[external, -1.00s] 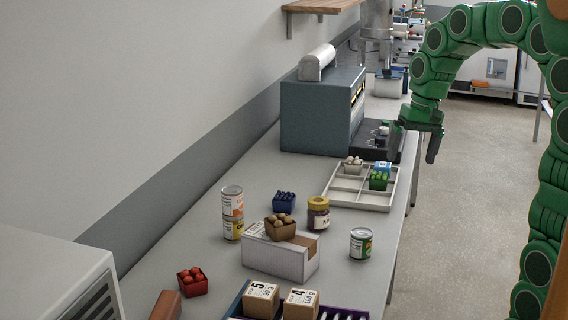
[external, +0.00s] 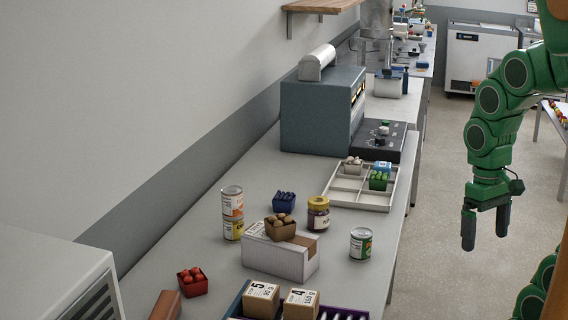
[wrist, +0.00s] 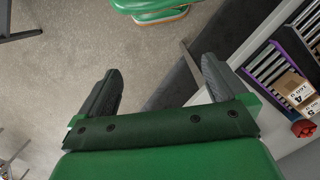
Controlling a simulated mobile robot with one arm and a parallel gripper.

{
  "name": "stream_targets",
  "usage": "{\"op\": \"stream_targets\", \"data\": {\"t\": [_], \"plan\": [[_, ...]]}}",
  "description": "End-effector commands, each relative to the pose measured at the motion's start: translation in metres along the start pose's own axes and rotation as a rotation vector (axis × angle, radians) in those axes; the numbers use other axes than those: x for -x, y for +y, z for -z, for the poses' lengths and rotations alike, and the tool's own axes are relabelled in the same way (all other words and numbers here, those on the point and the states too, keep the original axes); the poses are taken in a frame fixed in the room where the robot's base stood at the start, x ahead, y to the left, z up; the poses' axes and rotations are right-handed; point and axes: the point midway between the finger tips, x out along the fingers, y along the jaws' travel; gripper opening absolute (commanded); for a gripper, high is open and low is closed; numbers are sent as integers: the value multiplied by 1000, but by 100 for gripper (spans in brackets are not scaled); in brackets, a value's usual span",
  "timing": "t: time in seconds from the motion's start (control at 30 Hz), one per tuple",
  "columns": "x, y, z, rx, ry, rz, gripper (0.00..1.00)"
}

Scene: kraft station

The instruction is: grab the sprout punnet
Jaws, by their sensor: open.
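A small green punnet with green produce, which looks like the sprout punnet (external: 378,181), sits in a right-hand compartment of the white divided tray (external: 346,199) on the bench. My gripper (external: 486,232) is open and empty, pointing down. It hangs over the floor, to the right of the bench and apart from the punnet. In the wrist view my gripper (wrist: 161,80) shows two spread fingers with nothing between them, above the floor and beside the bench edge. The punnet does not show in the wrist view.
The tray also holds a pale punnet (external: 353,166) and a blue-and-white item (external: 383,167). Nearer stand a blue punnet (external: 284,203), a jar (external: 318,214), a brown punnet (external: 280,229) on a white box (external: 278,257), and a can (external: 360,244). A grey machine (external: 318,112) stands behind.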

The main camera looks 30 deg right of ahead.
Motion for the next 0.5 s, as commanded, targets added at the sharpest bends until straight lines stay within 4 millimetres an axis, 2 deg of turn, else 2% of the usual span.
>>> {"op": "stream_targets", "data": {"t": [0.13, 0.3, 0.37, 0.5], "plan": [[-8, 1, -15, 9, -12, -7, 100], [-10, 2, -17, 11, -14, -8, 100], [-10, 2, -17, 11, -14, -8, 92], [-9, 2, -17, 11, -14, -8, 92]]}}
